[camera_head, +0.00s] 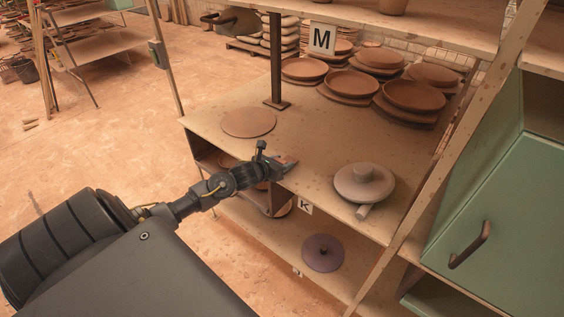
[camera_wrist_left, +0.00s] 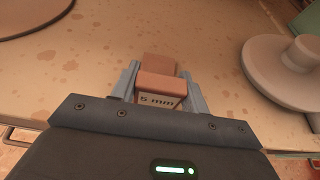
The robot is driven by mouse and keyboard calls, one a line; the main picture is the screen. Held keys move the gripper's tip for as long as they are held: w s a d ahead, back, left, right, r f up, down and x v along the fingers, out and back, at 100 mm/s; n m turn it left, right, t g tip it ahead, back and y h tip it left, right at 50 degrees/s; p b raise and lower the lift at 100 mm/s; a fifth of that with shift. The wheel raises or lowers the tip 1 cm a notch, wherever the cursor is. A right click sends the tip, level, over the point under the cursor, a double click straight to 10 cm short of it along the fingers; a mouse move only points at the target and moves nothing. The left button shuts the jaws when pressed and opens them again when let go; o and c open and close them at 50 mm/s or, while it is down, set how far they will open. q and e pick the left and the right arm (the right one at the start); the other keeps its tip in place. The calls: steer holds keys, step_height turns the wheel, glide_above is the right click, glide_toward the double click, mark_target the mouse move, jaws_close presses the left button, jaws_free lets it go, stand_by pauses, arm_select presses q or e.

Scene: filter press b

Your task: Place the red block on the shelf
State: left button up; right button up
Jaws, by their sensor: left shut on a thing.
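My left gripper (camera_head: 284,166) is at the front edge of the shelf board (camera_head: 310,130) marked K in the head view. In the left wrist view the left gripper (camera_wrist_left: 160,92) is shut on the red block (camera_wrist_left: 159,65), a reddish-brown block with a pale "5 mm" label facing the camera. The block is between the two grey fingers, over the shelf surface. Whether it touches the board cannot be told. In the head view the block is small and mostly hidden by the gripper. My right gripper is not in view.
A flat brown disc (camera_head: 248,122) lies to the left. Stacked clay plates (camera_head: 412,97) and a dark post (camera_head: 276,60) stand behind. Board between the discs is clear.

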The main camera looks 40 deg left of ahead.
arm_select(q)
steer(key=shift+f, duration=0.25)
steer(key=shift+f, duration=0.2)
steer(key=o, duration=1)
steer(key=shift+r, duration=0.1)
